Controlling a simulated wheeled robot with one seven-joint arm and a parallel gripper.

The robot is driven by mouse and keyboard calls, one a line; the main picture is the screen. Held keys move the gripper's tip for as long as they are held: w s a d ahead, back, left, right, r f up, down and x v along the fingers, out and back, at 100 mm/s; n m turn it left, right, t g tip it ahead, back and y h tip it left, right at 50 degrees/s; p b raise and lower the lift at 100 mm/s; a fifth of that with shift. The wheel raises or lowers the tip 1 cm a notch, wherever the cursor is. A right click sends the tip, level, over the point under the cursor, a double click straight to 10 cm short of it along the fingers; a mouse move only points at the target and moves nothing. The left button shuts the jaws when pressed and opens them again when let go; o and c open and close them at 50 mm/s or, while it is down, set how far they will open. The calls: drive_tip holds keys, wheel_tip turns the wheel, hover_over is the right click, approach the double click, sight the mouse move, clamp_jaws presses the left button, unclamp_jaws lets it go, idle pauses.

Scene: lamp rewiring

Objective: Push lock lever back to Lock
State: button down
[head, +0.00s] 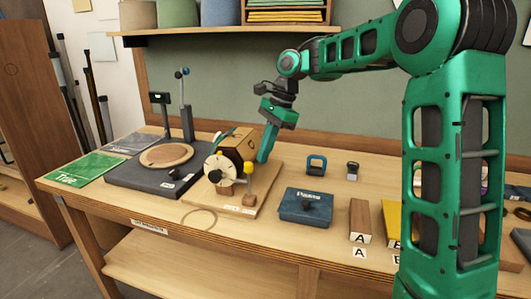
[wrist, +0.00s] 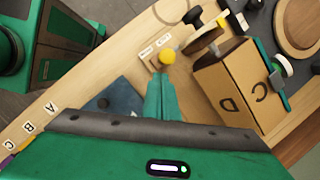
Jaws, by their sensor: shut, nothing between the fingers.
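The lock lever has a round yellow knob (head: 249,167) on a post at the right front of a wooden fixture board (head: 262,194). In the wrist view the yellow knob (wrist: 167,57) is just beyond my fingertips, beside two small white labels (wrist: 155,47); their words are too small to read. My gripper (head: 264,160) is shut and empty, its green fingers pointing down just right of and behind the knob. In the wrist view the shut fingers (wrist: 166,80) come close to it; contact cannot be told. A brown lettered block (wrist: 232,85) is mounted beside the lever.
A white dial (head: 220,174) is in front of the block. A dark base with a round wooden plate (head: 166,156) stands to the left. A blue box (head: 305,206), a blue padlock-like piece (head: 316,164) and lettered blocks (head: 360,220) are to the right. Bare tabletop lies between.

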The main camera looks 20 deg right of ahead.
drive_tip(key=w+d+r, duration=0.1)
drive_tip(key=d+r, duration=0.5)
drive_tip(key=r, duration=0.3)
drive_tip(key=shift+w+r, duration=0.15)
drive_tip(key=shift+r, duration=0.2)
idle(0.5)
drive_tip(key=s+d+f+n+h, duration=0.1)
drive_tip(key=s+d+f+n, duration=0.2)
drive_tip(key=s, duration=1)
drive_tip(key=s+d+f+n+h, duration=0.1)
drive_tip(key=s+d+f+n, duration=0.2)
drive_tip(key=s+f, duration=0.7)
drive_tip(key=s+d+f+n+h, duration=0.1)
drive_tip(key=s+d+f+n, duration=0.2)
drive_tip(key=s, duration=1.3)
drive_tip(key=d+f, duration=0.3)
drive_tip(key=shift+f+n, duration=0.3)
